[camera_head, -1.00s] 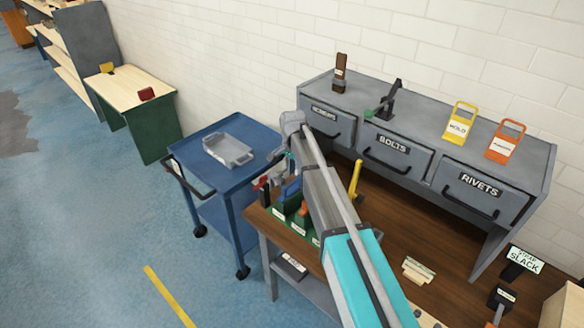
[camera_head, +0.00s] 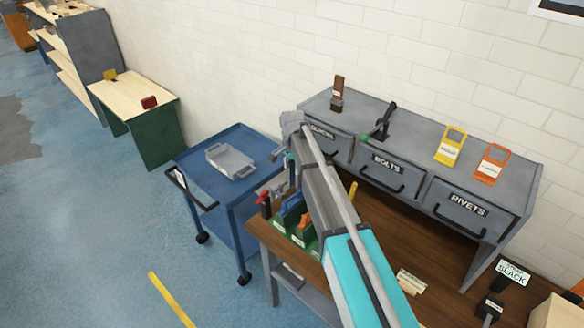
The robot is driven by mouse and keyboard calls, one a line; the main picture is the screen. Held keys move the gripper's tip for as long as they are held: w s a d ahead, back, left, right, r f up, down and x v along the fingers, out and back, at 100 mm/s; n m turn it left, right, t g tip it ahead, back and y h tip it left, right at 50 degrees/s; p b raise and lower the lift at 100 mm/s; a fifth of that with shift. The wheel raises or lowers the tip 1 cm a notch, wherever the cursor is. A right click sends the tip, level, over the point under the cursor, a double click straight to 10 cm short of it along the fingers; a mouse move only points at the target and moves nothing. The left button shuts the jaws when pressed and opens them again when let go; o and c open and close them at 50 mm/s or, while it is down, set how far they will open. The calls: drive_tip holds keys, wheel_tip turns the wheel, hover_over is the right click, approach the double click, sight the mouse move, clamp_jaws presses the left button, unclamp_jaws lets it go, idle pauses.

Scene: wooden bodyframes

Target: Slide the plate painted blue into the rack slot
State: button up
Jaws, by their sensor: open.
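A green rack (camera_head: 303,237) with white labels stands at the left end of the wooden bench. A blue piece (camera_head: 291,204) stands upright at the rack, with an orange piece (camera_head: 305,221) beside it. I cannot tell for sure whether the blue piece is the painted plate or whether it sits fully in a slot. My gripper (camera_head: 280,157) hangs from the far end of my arm, above and slightly left of the rack. It is open and appears apart from the blue piece. My arm hides part of the bench and the rack's right side.
A blue cart (camera_head: 240,136) with a grey tray (camera_head: 230,160) stands left of the bench. A grey drawer unit (camera_head: 425,160) backs the bench. A red-handled tool (camera_head: 263,198) is left of the rack. A label stand (camera_head: 512,272) is at right.

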drive_tip(key=shift+r+p, duration=0.35)
drive_tip(key=shift+r, duration=0.25)
idle(1.1)
